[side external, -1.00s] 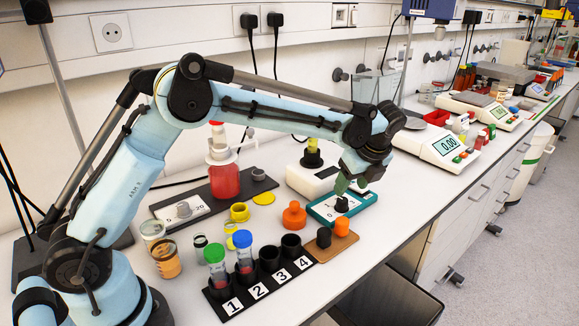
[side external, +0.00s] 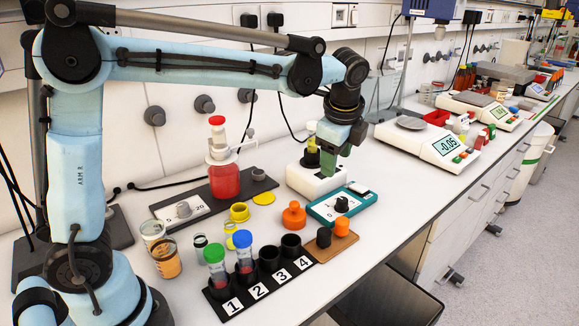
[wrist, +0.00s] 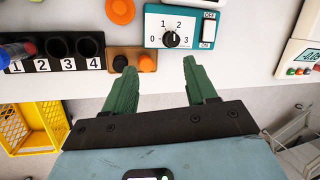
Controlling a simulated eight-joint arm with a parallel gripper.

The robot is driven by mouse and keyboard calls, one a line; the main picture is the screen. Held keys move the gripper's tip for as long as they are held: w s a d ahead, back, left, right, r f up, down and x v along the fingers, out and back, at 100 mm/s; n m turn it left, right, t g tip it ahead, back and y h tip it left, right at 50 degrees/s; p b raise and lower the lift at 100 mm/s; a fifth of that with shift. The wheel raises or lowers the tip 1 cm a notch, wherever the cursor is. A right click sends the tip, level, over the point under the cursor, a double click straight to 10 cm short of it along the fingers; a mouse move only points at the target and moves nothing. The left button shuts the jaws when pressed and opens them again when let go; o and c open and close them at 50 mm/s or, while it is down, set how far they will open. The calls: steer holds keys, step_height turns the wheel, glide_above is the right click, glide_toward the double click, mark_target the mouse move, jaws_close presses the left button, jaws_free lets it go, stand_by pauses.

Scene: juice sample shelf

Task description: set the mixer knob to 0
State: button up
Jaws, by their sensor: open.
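The mixer knob (side external: 342,204) is a black dial on a teal-framed white panel (side external: 319,209), right of the middle of the bench. In the wrist view the knob (wrist: 171,39) sits among the marks 0, 1, 2 and 3; its pointer is too small to read surely. A rocker switch (wrist: 208,30) marked OFF and ON is beside it. My gripper (side external: 340,166) is raised above and behind the panel, apart from the knob. In the wrist view my gripper (wrist: 160,66) has its green fingers spread and nothing between them.
A white device holding a yellow-capped vial (side external: 312,143) stands behind the panel. Orange and black pegs on a brown board (side external: 325,252), an orange knob (side external: 293,216) and a numbered tube rack (side external: 260,285) stand close by. A balance (side external: 445,140) is to the right.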

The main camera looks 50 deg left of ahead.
steer(key=s+a+f+n+t+h, duration=0.1)
steer(key=s+f+n+t, duration=0.1)
steer(key=s+n, duration=0.5)
steer(key=s+a+f+n+t+h, duration=0.1)
steer(key=s+f+n+t, duration=0.1)
steer(key=s+n, duration=0.6)
steer(key=shift+s+a+h, duration=0.2)
steer(key=shift+s+h, duration=0.2)
steer(key=shift+s, duration=0.25)
steer(key=w+r+m+g, duration=0.1)
steer(key=w+r+m, duration=0.2)
steer(key=w+r, duration=0.25)
steer(key=m+g, duration=0.6)
steer(key=m, duration=0.3)
glide_above(343, 199)
step_height(343, 199, down, 4)
step_height(343, 199, down, 12)
steer(key=shift+f, duration=0.1)
